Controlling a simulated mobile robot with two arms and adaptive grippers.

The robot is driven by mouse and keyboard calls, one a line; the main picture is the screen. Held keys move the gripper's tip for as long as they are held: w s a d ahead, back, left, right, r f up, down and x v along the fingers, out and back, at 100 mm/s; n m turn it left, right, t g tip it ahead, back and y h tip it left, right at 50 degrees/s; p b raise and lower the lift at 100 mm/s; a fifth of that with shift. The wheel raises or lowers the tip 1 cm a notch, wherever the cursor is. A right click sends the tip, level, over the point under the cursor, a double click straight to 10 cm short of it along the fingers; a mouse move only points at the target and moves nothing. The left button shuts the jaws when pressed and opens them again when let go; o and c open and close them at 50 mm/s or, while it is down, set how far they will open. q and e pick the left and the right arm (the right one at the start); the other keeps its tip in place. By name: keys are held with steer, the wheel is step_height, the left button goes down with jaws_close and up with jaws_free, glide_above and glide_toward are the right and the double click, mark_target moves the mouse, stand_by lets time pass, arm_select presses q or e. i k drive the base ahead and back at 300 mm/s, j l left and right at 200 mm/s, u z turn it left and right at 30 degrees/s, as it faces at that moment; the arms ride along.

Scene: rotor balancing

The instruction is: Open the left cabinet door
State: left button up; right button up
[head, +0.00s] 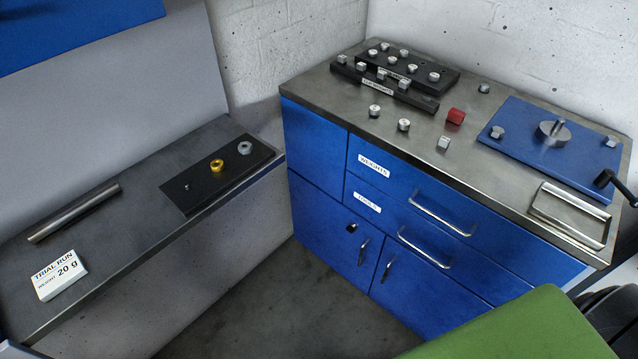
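The left cabinet door (322,222) is the blue lower front at the left of the blue cabinet (315,140). It looks shut and flush with the front. Its upright metal handle (363,251) is near its right edge, with a small black lock or knob (351,228) above it. The right door (425,297) also looks shut, and its handle (388,268) is close beside the left one. Neither of my grippers can be made out in the head view.
Two shut drawers with bar handles (442,213) are above the doors. Weights, a red block (455,116) and a blue plate (590,160) sit on top. A grey bench (110,260) stands at left. A green surface (520,335) covers the lower right. Floor (270,310) before the left door looks clear.

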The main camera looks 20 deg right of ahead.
mark_target(320, 221)
steer(key=z, duration=0.75)
